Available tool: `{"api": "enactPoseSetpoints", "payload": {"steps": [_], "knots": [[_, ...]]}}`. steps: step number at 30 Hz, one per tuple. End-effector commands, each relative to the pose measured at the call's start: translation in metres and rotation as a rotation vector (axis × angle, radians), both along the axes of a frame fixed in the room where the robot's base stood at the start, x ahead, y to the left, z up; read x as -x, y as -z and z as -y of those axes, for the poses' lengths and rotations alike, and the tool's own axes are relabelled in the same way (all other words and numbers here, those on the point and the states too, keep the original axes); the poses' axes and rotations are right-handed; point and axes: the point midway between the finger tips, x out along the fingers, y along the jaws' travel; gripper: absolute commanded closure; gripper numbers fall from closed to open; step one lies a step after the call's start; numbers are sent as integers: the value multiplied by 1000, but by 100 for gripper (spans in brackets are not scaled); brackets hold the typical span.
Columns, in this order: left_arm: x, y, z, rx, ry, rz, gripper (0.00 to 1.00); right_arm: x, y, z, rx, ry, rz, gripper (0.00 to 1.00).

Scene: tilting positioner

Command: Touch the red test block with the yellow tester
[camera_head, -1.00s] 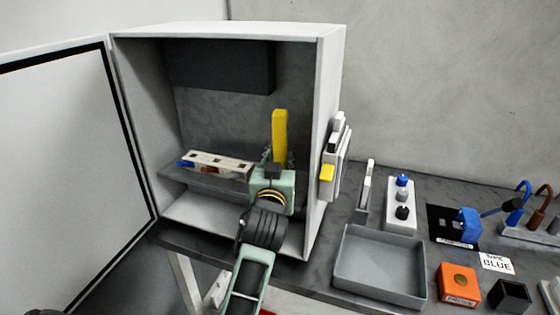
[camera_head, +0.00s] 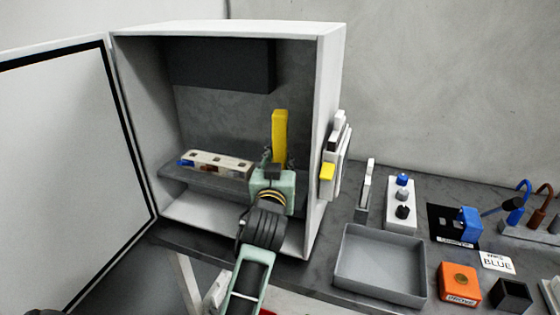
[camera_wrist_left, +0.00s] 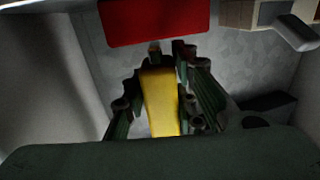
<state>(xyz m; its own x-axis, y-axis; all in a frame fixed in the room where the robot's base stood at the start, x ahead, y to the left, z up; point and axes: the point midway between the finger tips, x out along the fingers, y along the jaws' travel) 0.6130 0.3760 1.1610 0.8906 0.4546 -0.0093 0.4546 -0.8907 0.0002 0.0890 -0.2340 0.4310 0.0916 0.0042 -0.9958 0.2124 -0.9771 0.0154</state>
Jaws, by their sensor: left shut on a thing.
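The yellow tester (camera_head: 279,132) stands upright inside the open white cabinet, gripped by my left gripper (camera_head: 277,163). In the left wrist view the tester (camera_wrist_left: 160,102) lies between the dark green fingers of the left gripper (camera_wrist_left: 165,85), which are shut on it. A red block (camera_wrist_left: 155,22) shows at the top of that view, beyond the tester's tip. A small gap in the picture separates tip and red block; I cannot tell the true distance. The red block is not visible inside the cabinet in the head view. My right gripper is not in view.
The cabinet (camera_head: 332,75) has its door (camera_head: 75,160) open at the left. A pale socket strip (camera_head: 205,161) sits on a shelf to the gripper's left. A dark box (camera_head: 220,66) hangs above. A grey tray (camera_head: 380,275), an orange box (camera_head: 460,284) and switches are on the bench at right.

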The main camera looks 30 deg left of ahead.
Motion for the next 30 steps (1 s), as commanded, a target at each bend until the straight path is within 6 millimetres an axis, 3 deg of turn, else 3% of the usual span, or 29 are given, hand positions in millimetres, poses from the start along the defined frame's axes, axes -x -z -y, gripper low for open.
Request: {"api": "enactPoseSetpoints", "payload": {"steps": [30], "knots": [[0, 8, 0, 0, 0, -1, 100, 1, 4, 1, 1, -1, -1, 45]]}}
